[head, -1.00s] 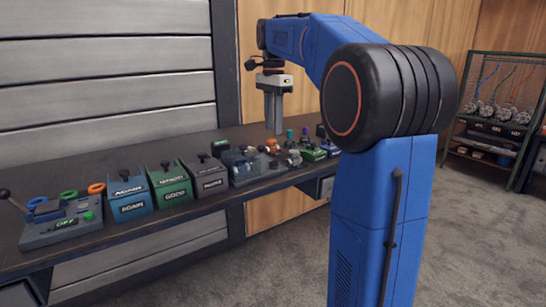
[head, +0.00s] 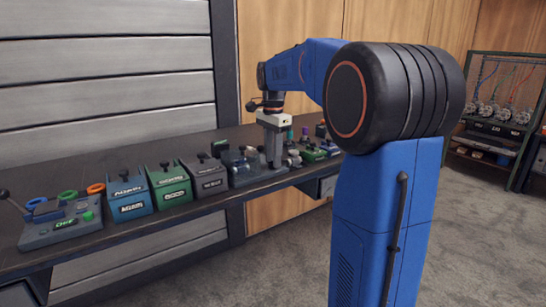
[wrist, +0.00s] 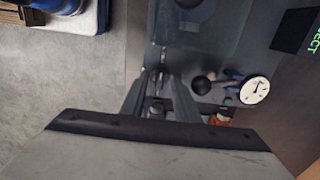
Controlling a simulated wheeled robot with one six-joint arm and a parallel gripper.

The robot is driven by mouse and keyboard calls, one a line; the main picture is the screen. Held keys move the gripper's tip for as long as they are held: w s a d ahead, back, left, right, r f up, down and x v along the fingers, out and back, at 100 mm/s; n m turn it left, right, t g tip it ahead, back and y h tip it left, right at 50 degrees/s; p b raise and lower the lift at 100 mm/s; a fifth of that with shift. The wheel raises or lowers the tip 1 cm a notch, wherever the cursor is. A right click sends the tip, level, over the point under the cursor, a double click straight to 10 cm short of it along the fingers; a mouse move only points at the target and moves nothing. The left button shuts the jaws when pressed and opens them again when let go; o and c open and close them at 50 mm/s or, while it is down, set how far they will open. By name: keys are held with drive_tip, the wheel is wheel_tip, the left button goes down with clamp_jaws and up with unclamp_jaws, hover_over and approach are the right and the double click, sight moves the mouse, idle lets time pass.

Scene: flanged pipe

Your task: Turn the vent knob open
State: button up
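My gripper (head: 273,163) points straight down, its fingers among the parts of the flanged pipe unit (head: 243,180) on the bench. In the wrist view my gripper (wrist: 160,80) shows a narrow gap between its fingers, with small metal parts visible in it. I cannot tell whether the fingers press on anything. A dark round ball-shaped knob (wrist: 203,85) is just right of the fingers, apart from them. A white dial gauge (wrist: 255,90) is further right. Which part is the vent knob is not clear; it may be hidden by the fingers.
On the bench (head: 110,232), left of my gripper, are a grey box (head: 207,178), a green box (head: 170,185), a blue box (head: 130,198) and a lever unit (head: 60,225). Small coloured parts crowd the right. Free room is above the bench.

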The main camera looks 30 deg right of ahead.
clamp_jaws()
drive_tip(key=shift+n, duration=0.3)
drive_tip(key=n, duration=1.1)
drive_tip(key=shift+n, duration=0.4)
drive_tip(key=n, duration=0.5)
drive_tip(key=shift+n, duration=0.4)
